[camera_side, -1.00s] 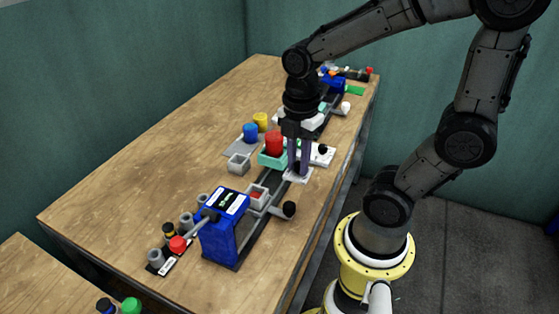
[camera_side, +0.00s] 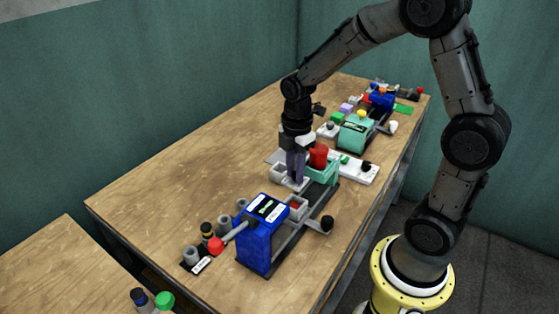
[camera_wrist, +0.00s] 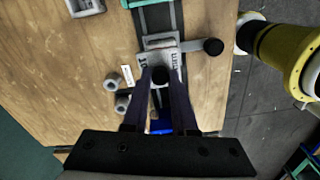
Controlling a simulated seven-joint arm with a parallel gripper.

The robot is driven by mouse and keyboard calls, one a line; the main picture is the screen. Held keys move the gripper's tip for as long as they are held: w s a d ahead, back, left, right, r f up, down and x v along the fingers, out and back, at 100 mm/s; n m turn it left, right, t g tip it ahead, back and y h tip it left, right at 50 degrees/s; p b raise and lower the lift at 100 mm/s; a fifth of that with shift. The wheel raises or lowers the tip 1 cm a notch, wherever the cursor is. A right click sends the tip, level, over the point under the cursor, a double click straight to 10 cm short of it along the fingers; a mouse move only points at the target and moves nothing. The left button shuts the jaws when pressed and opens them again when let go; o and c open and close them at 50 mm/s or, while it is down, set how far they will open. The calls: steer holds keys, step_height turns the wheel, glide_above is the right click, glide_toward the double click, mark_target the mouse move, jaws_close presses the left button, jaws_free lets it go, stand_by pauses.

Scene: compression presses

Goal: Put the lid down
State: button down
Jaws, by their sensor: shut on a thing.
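My gripper (camera_side: 295,181) is shut on the black knob (camera_wrist: 159,76) of a light grey lid (camera_wrist: 172,65) with dark markings on its top. In the side view the lid (camera_side: 288,183) hangs flat below the fingers, near a grey open box (camera_side: 277,173) and the teal press parts. In the wrist view a grey box (camera_wrist: 160,42) on the dark rail lies just beyond the lid. A grey box with red in it (camera_side: 295,207) stands at the blue press (camera_side: 258,232). Whether the lid touches anything below is hard to tell.
A lever with a black knob (camera_side: 327,223) sticks out by the blue press. Grey pots (camera_side: 207,229) stand at the front left. The table's left part is clear.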

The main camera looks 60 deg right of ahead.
steer(key=w+f, duration=0.2)
steer(key=w, duration=0.1)
steer(key=w+d+f, duration=0.1)
steer(key=w+f, duration=0.2)
steer(key=w, duration=0.1)
steer(key=w+d+f, duration=0.1)
steer(key=w+f, duration=0.2)
steer(key=w, duration=0.1)
steer(key=shift+w+f, duration=0.55)
steer(key=shift+f, duration=1.55)
steer(key=shift+f, duration=0.15)
steer(key=c, duration=0.7)
jaws_free()
